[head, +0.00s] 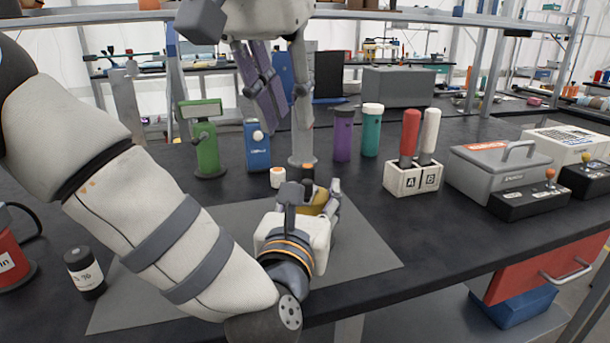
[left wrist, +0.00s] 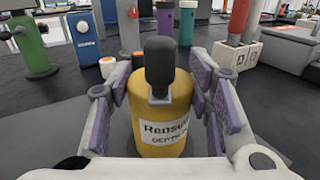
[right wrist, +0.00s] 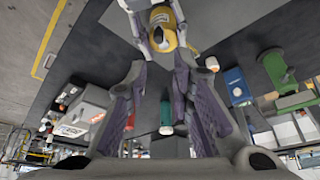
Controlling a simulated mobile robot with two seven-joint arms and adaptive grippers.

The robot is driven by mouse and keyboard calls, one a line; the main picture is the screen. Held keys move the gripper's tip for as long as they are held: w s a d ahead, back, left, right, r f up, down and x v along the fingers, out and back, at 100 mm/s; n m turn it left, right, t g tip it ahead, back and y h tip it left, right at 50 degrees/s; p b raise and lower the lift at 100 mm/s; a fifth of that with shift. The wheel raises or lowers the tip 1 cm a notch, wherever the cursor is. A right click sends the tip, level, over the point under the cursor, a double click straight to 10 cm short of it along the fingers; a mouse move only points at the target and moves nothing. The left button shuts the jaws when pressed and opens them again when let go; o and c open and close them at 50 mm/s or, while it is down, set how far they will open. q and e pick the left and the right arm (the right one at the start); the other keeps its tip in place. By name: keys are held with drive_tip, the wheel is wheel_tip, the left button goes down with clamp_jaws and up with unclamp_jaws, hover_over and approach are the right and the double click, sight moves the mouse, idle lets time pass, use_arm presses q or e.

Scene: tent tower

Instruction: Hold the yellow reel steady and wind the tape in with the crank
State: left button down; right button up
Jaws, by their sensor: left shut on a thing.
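The yellow reel (left wrist: 160,128), a cylinder with a white label, stands upright between my left gripper's fingers (left wrist: 160,112). The left gripper (head: 316,198) is shut on it from the near side. In the head view the reel (head: 320,198) is mostly hidden. A dark rounded knob (left wrist: 160,66) shows in front of the reel's upper part; I cannot tell for sure that it is the crank's handle. The tape is not clearly visible. My right gripper (head: 281,100) is raised behind the reel, open and empty; its spread fingers also show in the right wrist view (right wrist: 165,90).
A white pot with an orange top (head: 277,178) stands close behind the reel. Farther back are a green device (head: 207,150), a blue canister (head: 257,145), and purple (head: 343,135) and teal (head: 371,130) bottles. The grey mat (head: 365,245) is clear to the right.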

sight(306, 182)
drive_tip(key=x, duration=1.2)
drive_tip(key=shift+s, duration=0.25)
clamp_jaws()
